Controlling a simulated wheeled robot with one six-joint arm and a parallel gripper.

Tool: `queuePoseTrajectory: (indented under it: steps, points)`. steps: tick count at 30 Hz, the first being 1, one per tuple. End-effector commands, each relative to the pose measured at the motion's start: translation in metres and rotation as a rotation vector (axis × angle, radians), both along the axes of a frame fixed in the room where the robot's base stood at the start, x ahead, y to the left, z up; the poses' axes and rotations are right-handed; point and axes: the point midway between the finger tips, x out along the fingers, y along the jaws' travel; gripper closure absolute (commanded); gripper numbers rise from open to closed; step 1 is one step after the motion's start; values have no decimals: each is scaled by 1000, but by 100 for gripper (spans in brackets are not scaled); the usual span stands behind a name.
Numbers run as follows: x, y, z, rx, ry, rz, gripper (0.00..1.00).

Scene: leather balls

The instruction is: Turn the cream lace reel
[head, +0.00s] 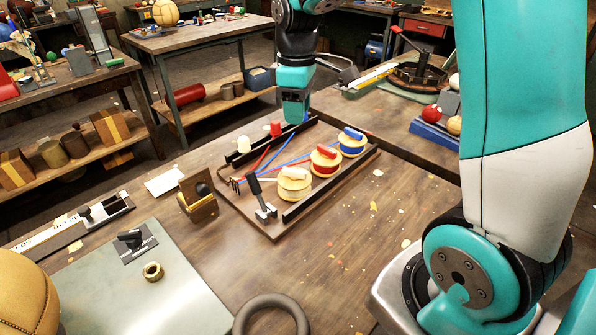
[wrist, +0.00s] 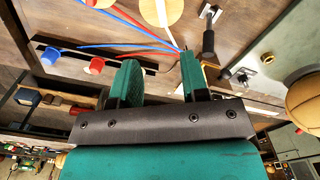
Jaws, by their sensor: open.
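The cream lace reel (head: 295,182) stands on a wooden board (head: 262,222), nearest of three reels in a row, with a pale knob on top. Beside it are the red reel (head: 325,158) and the blue reel (head: 352,143). My gripper (head: 295,120) is over the board's far side, away from the cream reel and not touching it. In the wrist view its two green fingers (wrist: 160,78) stand apart with nothing between them. A pale round reel (wrist: 162,10) is cut off at that view's top edge; I cannot be sure which it is.
A lever with a black handle (head: 257,190) stands close left of the cream reel. Red and blue laces cross the board. A dark ring (head: 270,315) lies in front. Bench right of the board is mostly clear.

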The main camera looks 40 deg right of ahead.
Motion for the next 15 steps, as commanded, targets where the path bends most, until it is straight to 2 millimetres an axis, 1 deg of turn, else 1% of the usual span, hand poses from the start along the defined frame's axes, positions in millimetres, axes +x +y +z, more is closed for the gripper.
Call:
queuePoseTrajectory:
  steps: [9, 15]
  points:
    - [-2, 0, -71, 2, 7, -1, 58]
    - [-2, 1, -114, 2, 6, -1, 58]
